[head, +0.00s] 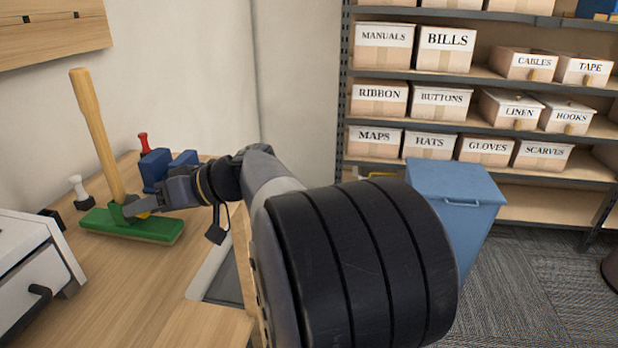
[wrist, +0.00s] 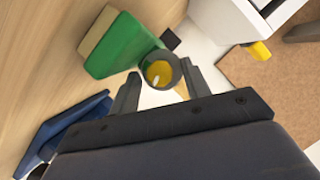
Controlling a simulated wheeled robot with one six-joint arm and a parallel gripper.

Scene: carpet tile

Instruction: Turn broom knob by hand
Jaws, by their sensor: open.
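The broom lies with its green head (head: 135,225) on the wooden worktop, and its wooden handle (head: 97,135) rises up and leans left. The green head also shows in the wrist view (wrist: 118,48). A yellow knob (wrist: 158,73) with a pale mark sits inside a dark round collar beside the green head. My gripper (wrist: 163,86) is open, with one finger on each side of the knob and collar. Contact cannot be told. In the head view my gripper (head: 138,207) is at the handle's base, largely hiding the knob.
A blue object (head: 155,170) and a red-topped item (head: 143,143) stand behind my gripper. A white-handled item (head: 78,188) stands left of the broom. A white drawer box (head: 30,265) is at front left. A blue bin (head: 455,190) and box shelves are at right.

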